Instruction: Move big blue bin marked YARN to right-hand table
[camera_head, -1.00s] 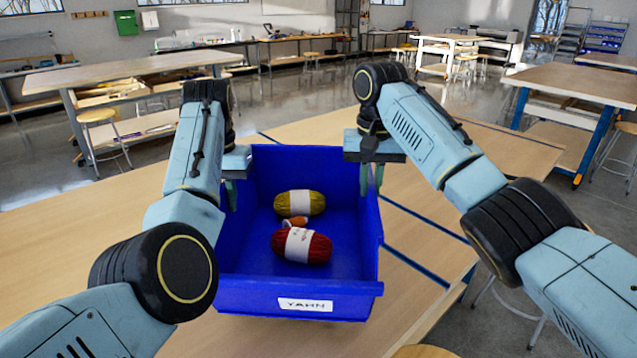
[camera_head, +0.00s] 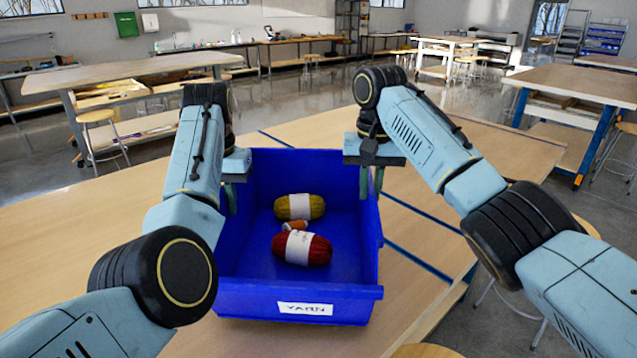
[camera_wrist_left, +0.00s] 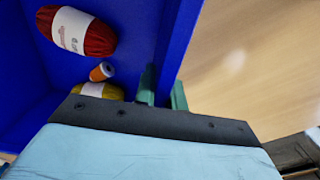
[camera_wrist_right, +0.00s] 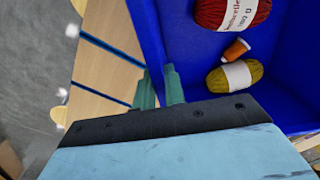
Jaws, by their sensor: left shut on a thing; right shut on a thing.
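The blue bin (camera_head: 300,288) with a white YARN label (camera_head: 304,308) is in front of me, above or on the light wooden table; I cannot tell if it touches. Inside lie a yellow yarn ball (camera_head: 299,206), a red yarn ball (camera_head: 302,248) and a small orange spool (camera_head: 295,226). My left gripper (camera_head: 231,196) is shut on the bin's left wall; the left wrist view shows its green fingers (camera_wrist_left: 162,95) on both sides of the wall. My right gripper (camera_head: 371,184) is shut on the right wall, also seen in the right wrist view (camera_wrist_right: 160,88).
The wooden table (camera_head: 110,230) under the bin is otherwise clear, with dark blue seams. Another table (camera_head: 585,85) with blue legs stands at the right across a floor gap. Stools (camera_head: 625,135) stand near it. A long workbench (camera_head: 130,72) is at the back left.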

